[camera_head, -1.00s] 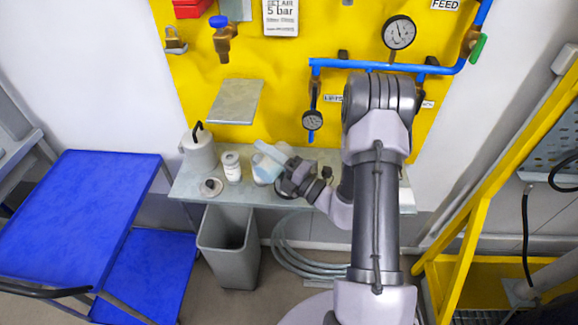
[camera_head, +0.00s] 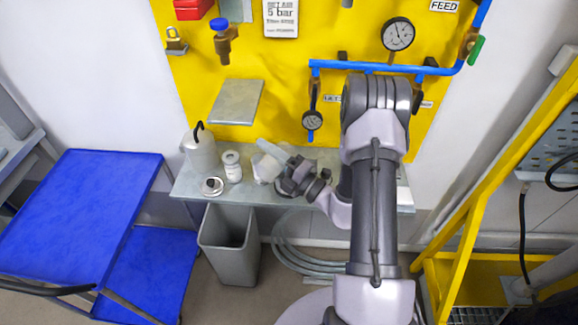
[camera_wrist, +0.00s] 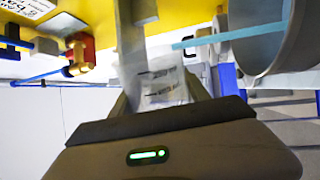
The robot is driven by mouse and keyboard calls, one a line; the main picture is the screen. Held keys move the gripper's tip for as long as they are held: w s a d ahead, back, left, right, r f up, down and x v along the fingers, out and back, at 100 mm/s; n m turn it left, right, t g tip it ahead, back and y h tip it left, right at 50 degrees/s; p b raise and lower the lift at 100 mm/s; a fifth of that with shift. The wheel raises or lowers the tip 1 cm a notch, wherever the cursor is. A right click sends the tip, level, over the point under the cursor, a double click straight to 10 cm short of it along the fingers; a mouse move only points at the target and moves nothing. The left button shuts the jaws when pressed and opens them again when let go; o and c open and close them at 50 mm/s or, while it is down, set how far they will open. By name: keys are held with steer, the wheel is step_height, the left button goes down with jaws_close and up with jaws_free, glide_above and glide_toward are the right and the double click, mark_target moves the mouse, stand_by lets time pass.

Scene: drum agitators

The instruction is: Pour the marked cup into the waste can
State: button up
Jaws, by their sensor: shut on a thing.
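My gripper (camera_head: 284,178) is over the bench, shut on a pale translucent cup (camera_head: 263,168). In the wrist view the cup (camera_wrist: 160,88) sits between the fingers and bears dark marks. Its tilt and contents are unclear. A pale grey-blue strip (camera_head: 272,151) shows just above it in the head view; what it belongs to is unclear. The waste can (camera_head: 229,262) is a grey, open-topped bin on the floor in front of the bench, below and left of my gripper. Its inside looks dark.
A white bottle with a black spout (camera_head: 200,153), a white jar (camera_head: 232,170) and a small round metal piece (camera_head: 212,187) stand left on the bench (camera_head: 190,180). A small grey shelf (camera_head: 236,102) juts above. A blue cart (camera_head: 85,205) is at left, coiled hose (camera_head: 290,250) below.

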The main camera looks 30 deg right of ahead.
steer(key=s+a+f+n+g+y+b, duration=0.1)
steer(key=a+f+n+g+b, duration=0.1)
steer(key=f+n+b, duration=0.4)
steer(key=s+a+f+n+g+y+b, duration=0.1)
steer(key=a+f+n+b, duration=0.3)
steer(key=n+b, duration=0.6)
steer(key=shift+s+f+n+g, duration=0.6)
steer(key=shift+f+n, duration=0.3)
steer(key=shift+n, duration=1.5)
steer(key=shift+a, duration=0.1)
